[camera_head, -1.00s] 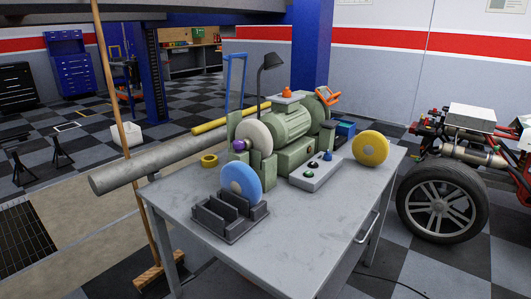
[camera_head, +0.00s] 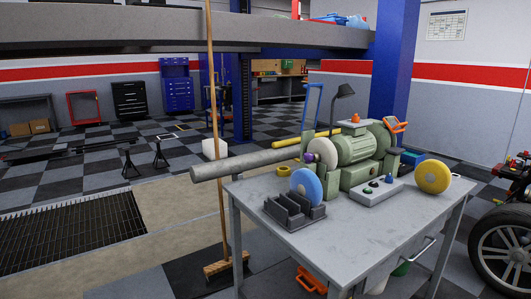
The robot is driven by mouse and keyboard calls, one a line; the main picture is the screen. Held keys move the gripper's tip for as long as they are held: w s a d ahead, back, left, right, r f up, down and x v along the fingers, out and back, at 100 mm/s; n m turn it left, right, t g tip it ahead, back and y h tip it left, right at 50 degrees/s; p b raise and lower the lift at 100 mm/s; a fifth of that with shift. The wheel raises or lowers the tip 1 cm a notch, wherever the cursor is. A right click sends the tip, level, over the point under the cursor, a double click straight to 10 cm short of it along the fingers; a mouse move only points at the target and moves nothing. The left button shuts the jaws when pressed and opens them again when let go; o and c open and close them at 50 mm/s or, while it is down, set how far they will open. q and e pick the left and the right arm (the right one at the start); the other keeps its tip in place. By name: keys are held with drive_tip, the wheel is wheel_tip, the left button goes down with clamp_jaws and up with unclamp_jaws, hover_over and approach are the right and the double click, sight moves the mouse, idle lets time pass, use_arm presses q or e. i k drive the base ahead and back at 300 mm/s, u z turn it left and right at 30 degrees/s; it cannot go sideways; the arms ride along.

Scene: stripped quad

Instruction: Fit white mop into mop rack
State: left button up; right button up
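I cannot make out a white mop or a mop rack in this view. A long wooden-handled broom (camera_head: 216,205) stands upright on the floor left of the workbench, with its brush head (camera_head: 226,264) at the bottom. A white block-shaped object (camera_head: 214,149) is on the floor behind the handle; I cannot tell what it is. Neither of my grippers is in view.
The grey workbench (camera_head: 372,227) holds a green bench grinder (camera_head: 354,150), a blue wheel, a yellow wheel (camera_head: 432,178) and a grey bar (camera_head: 240,165) jutting left. An orange object (camera_head: 310,282) lies beneath. A floor grate (camera_head: 75,228) is left; a car wheel (camera_head: 503,252) is right.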

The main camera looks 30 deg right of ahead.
sight(293, 211)
drive_tip(key=u, duration=0.45)
drive_tip(key=i, duration=0.9)
drive_tip(key=z, duration=0.05)
